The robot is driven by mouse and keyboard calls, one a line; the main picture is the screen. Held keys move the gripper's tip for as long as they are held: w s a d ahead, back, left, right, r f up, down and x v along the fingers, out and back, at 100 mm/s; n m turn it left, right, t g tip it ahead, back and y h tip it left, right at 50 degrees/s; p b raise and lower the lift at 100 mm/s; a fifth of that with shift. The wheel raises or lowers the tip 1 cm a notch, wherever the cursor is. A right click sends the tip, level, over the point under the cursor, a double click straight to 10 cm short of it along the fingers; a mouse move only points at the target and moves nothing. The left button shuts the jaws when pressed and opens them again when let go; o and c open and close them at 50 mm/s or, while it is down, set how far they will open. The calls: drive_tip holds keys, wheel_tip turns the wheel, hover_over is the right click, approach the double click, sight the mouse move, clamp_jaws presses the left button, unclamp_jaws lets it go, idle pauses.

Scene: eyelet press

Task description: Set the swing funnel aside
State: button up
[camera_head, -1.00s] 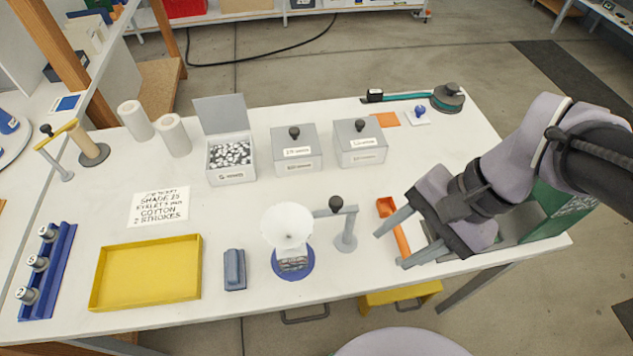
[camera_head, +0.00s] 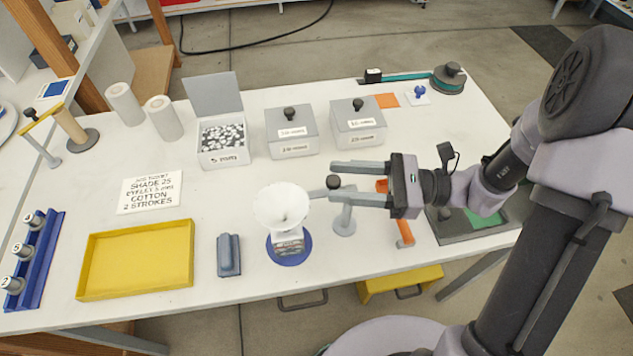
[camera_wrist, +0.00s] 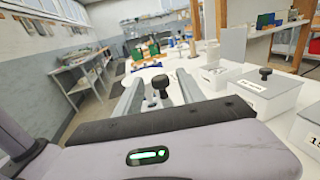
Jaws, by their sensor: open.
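The swing funnel (camera_head: 281,206) is a white cone on a grey arm, over a small press with a round blue base (camera_head: 289,250). Its arm runs right to a grey post (camera_head: 344,218), and a black ball knob (camera_head: 333,182) sits on the arm near the post. My gripper (camera_head: 332,182) is open and level, pointing left, with its two fingers on either side of the knob in the head view. In the wrist view the knob (camera_wrist: 160,83) shows between the fingers. I cannot tell whether either finger touches it.
Two grey lidded boxes (camera_head: 291,132) and an open box of eyelets (camera_head: 222,142) stand behind. A yellow tray (camera_head: 135,262), a blue-grey block (camera_head: 229,255) and an instruction card (camera_head: 150,192) are to the left. An orange tool (camera_head: 404,232) lies right of the post.

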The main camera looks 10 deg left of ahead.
sight(309, 207)
drive_tip(key=a+b, duration=0.1)
drive_tip(key=a, duration=0.4)
drive_tip(key=shift+s, duration=0.15)
clamp_jaws()
idle(1.2)
